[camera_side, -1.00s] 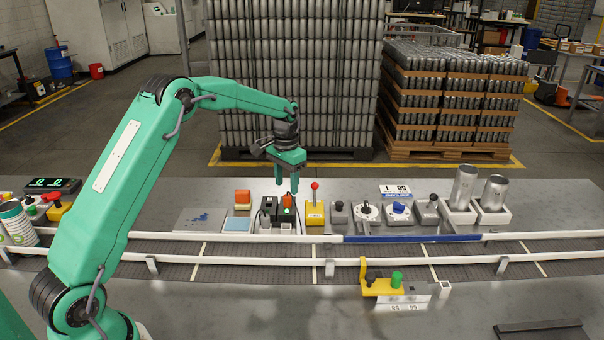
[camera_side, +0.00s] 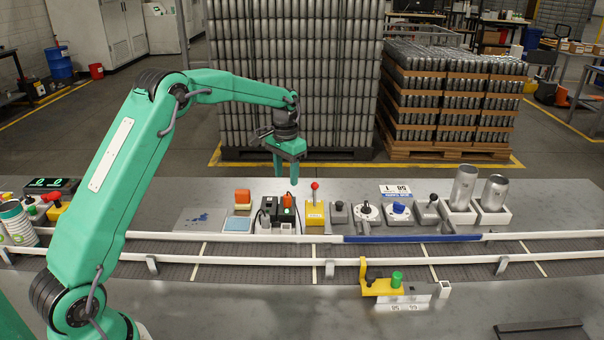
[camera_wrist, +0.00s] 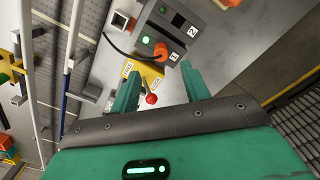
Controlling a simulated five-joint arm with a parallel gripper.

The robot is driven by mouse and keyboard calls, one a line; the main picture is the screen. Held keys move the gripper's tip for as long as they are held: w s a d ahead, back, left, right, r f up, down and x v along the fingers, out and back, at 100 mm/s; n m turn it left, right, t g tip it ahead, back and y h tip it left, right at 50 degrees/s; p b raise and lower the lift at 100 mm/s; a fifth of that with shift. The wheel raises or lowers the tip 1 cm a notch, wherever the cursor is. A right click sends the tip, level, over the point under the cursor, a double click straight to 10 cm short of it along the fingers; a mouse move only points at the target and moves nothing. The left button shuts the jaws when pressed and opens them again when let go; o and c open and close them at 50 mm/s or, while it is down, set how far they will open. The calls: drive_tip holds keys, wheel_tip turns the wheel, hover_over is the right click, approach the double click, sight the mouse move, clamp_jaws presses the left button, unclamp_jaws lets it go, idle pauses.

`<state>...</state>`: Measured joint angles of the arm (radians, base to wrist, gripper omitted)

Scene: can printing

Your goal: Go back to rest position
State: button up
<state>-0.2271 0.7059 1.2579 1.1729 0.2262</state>
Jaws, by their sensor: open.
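My gripper (camera_side: 286,172) is open and empty in the side view. It hangs fingers down above the back row of devices on the bench, clear of them. In the wrist view its two green fingers (camera_wrist: 158,92) stand apart with nothing between them but the view of the bench below. Below it is a dark two-slot device (camera_side: 277,209) with a green light and an orange plug (camera_side: 288,201); the device also shows in the wrist view (camera_wrist: 172,22). A yellow box with a red-knobbed lever (camera_side: 315,210) stands just right of it, and its red ball (camera_wrist: 152,99) appears near the fingers.
A conveyor (camera_side: 260,272) with white rails runs across the bench. Several knob and lever devices (camera_side: 367,211) stand to the right, then two silver cans (camera_side: 463,188) in white holders. A yellow fixture (camera_side: 382,287) sits in front. Striped cans (camera_side: 17,224) stand at far left.

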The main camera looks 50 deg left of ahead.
drive_tip(key=s+d+r+t, duration=0.1)
drive_tip(key=s+d+r, duration=0.3)
drive_tip(key=s+r, duration=0.35)
drive_tip(key=s+d+r+t, duration=0.2)
drive_tip(key=s+d+r, duration=0.2)
drive_tip(key=s+r, duration=0.35)
drive_tip(key=s+d+f+t, duration=0.1)
drive_tip(key=s+d, duration=0.1)
drive_tip(key=s, duration=0.7)
drive_tip(key=s+d+f+t, duration=0.1)
drive_tip(key=s+d, duration=0.1)
drive_tip(key=s, duration=0.7)
drive_tip(key=shift+d+f+t, duration=0.3)
drive_tip(key=shift+d+f, duration=0.05)
drive_tip(key=shift+d, duration=0.05)
